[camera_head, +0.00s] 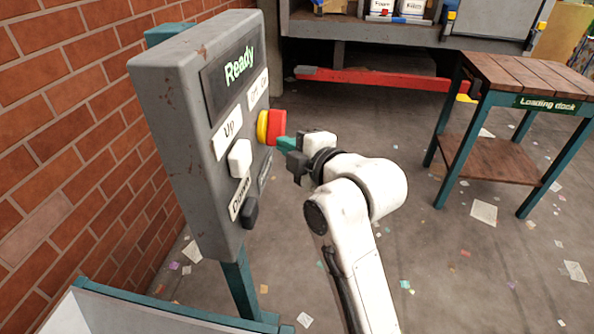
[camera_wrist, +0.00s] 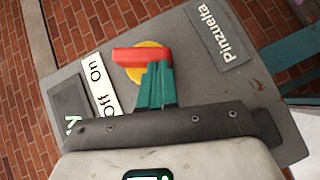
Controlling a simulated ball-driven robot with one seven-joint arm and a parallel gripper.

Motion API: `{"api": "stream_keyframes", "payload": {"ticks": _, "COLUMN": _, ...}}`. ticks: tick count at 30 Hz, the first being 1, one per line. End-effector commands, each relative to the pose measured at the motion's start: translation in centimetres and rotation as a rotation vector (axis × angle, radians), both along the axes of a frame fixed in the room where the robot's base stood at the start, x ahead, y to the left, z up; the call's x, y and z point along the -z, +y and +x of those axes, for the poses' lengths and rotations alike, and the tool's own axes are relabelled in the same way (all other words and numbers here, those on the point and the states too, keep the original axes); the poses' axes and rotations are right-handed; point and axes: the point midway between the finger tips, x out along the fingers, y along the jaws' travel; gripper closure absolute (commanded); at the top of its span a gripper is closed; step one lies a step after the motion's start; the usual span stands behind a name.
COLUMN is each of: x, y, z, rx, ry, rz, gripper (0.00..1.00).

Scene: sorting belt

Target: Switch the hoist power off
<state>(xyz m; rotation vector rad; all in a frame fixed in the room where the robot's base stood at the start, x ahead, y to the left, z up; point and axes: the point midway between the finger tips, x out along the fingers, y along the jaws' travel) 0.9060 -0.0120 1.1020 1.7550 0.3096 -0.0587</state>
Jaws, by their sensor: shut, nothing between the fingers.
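A grey control box (camera_head: 180,150) on a teal post shows "Ready" on its screen (camera_head: 238,75). A red knob (camera_head: 277,127) on a yellow ring (camera_head: 262,127) sticks out of its face. In the wrist view the red knob (camera_wrist: 130,55) looks like a bar, beside a white "Off On" label (camera_wrist: 100,85). My gripper (camera_head: 284,144) has green fingers, shut and empty, with tips right at the knob. In the wrist view the fingers (camera_wrist: 157,82) overlap the knob and partly hide it and the ring. I cannot tell if they touch it.
The box also carries a white button (camera_head: 240,157) by "Up" and a dark button (camera_head: 250,212) by "Down". A brick wall (camera_head: 75,110) stands to the left. A "Loading dock" table (camera_head: 520,72) stands right. The floor between is open, with scattered paper.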

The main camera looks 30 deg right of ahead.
Motion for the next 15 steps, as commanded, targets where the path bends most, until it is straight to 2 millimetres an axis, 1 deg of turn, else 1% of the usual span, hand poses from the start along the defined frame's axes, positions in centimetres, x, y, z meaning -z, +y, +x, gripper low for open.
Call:
{"api": "stream_keyframes", "payload": {"ticks": 1, "x": 1.3, "y": -0.1, "z": 0.4, "rx": 0.002, "ry": -0.036, "rz": -0.024, "gripper": 1.0}}
{"api": "stream_keyframes", "payload": {"ticks": 15, "x": 2.7, "y": -0.4, "z": 1.4, "rx": 0.001, "ry": -0.335, "rz": -0.242, "gripper": 1.0}}
